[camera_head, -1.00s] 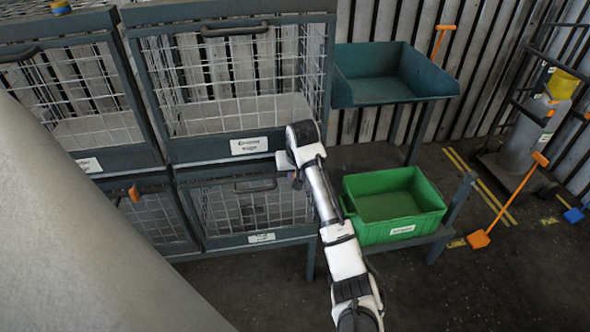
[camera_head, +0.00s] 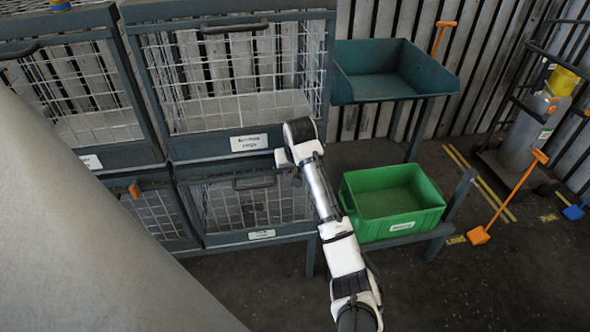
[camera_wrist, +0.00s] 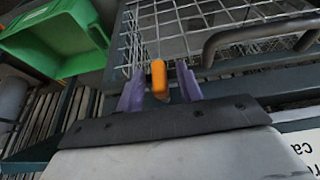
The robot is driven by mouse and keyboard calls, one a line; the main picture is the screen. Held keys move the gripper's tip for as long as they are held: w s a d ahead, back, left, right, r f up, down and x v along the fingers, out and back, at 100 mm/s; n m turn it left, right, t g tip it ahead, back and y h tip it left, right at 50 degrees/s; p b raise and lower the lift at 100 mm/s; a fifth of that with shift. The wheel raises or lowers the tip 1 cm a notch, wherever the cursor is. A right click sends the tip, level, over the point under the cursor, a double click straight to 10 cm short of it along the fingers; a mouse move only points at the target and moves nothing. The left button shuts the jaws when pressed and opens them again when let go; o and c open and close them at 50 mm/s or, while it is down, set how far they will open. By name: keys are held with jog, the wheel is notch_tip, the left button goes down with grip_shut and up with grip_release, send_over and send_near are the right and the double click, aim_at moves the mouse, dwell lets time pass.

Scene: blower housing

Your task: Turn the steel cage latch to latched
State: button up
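The orange latch handle (camera_wrist: 159,80) shows in the wrist view in front of a wire mesh cage, between the two purple fingers of my gripper (camera_wrist: 160,69). The fingers are apart, with a gap on each side of the handle. In the head view my gripper is at the top right of the lower right cage (camera_head: 252,205), mostly hidden by my own arm, and that latch is not visible there. The cage's dark bar handle (camera_wrist: 245,37) is to the right in the wrist view.
Another orange latch (camera_head: 134,190) is on the lower left cage. A green bin (camera_head: 393,205) stands on a low stand to the right of my arm. A teal tray (camera_head: 385,75) is behind it. An orange-handled tool (camera_head: 510,195) leans farther right. Open floor lies in front.

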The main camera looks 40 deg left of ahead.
jog(key=p+v, duration=0.1)
jog(key=v, duration=1.3)
jog(key=shift+f, duration=0.15)
